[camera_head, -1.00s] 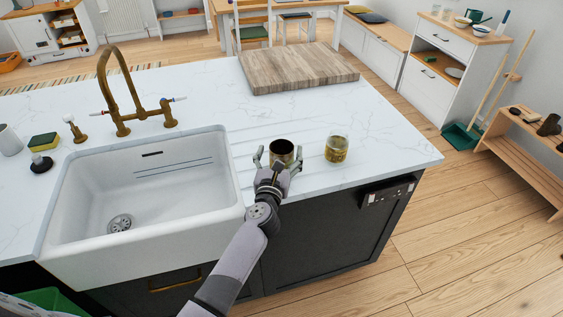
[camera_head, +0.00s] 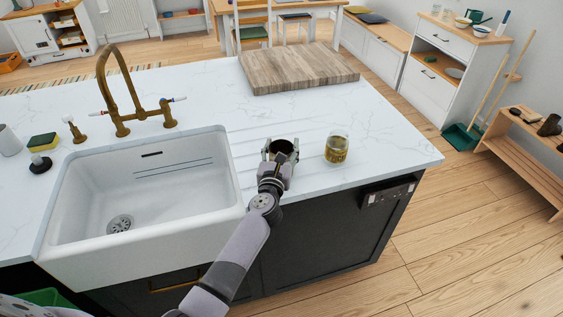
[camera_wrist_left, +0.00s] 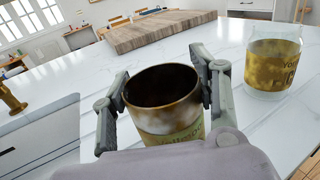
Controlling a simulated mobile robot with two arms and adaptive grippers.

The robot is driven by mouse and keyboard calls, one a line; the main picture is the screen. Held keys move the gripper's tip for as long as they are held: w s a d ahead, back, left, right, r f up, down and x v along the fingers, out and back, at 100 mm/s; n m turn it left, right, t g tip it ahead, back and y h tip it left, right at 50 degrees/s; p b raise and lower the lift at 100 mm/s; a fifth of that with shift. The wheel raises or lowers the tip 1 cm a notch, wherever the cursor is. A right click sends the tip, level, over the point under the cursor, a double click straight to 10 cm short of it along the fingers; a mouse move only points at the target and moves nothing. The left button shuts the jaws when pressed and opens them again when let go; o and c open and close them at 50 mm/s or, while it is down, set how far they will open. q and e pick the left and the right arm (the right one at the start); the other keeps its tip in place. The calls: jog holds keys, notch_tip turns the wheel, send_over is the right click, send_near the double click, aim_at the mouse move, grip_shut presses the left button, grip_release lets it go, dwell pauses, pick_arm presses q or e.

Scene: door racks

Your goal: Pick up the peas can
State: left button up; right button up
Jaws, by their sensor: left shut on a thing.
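The peas can (camera_head: 283,148) is an open, dark-rimmed tin on the white counter, right of the sink. In the left wrist view the can (camera_wrist_left: 170,118) stands upright between the fingers, with a brown, stained upper wall and a greenish label low down. My left gripper (camera_head: 280,150) is shut on it, one finger on each side; it also shows in the left wrist view (camera_wrist_left: 163,90). The can's lower part is hidden by my gripper, so I cannot tell whether it touches the counter. My right gripper is not in view.
A glass jar with yellowish contents (camera_head: 337,149) stands just right of the can; its printed label shows in the wrist view (camera_wrist_left: 277,65). The white sink (camera_head: 60,215) is at left, with a brass faucet (camera_head: 122,95) behind. A wooden board (camera_head: 297,70) lies at the back.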

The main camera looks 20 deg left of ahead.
pick_arm(q)
jog(key=c, duration=0.4)
jog(key=shift+r, duration=0.1)
